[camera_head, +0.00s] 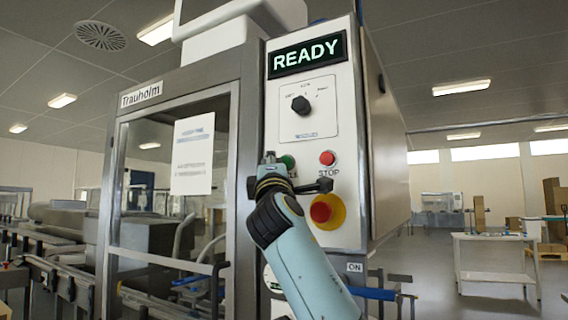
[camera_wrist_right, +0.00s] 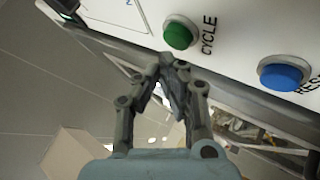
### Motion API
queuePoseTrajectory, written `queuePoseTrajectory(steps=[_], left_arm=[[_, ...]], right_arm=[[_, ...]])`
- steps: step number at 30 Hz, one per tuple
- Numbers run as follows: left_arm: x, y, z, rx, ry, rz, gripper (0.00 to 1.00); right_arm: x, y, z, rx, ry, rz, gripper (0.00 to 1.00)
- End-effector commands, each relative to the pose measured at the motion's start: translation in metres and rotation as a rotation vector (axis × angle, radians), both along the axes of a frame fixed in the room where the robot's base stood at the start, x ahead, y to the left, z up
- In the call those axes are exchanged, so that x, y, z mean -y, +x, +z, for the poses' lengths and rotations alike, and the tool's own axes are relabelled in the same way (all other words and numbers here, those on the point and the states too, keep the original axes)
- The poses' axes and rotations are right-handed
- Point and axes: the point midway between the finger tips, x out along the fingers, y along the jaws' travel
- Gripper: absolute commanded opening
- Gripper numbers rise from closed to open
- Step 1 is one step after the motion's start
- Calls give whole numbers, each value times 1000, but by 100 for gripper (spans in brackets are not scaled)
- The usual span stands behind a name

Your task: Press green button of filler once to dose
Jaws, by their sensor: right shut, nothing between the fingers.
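The filler's control panel (camera_head: 345,235) stands upright, with a lit display (camera_head: 307,54) reading READY. The green button (camera_head: 287,161) is partly hidden behind my right gripper (camera_head: 270,157) in the head view. In the right wrist view the round green button (camera_wrist_right: 178,33), labelled CYCLE, is in full sight. My right gripper (camera_wrist_right: 172,62) is shut and empty, its fingertips pointing toward the panel just below the green button in that picture. They look apart from the button; the exact gap cannot be told. My left gripper is not in view.
A red STOP button (camera_head: 327,158) and a red emergency knob on yellow (camera_head: 320,212) sit close right of my gripper. A black rotary knob (camera_head: 300,105) is above. A blue button (camera_wrist_right: 281,74) is beside the green one. A glazed door (camera_head: 240,200) is at left.

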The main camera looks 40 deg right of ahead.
Motion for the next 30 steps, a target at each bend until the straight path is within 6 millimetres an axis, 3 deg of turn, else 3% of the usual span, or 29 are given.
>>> queuePoseTrajectory(steps=[30], left_arm=[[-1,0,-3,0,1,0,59]], right_arm=[[11,4,0,0,0,0,0]])
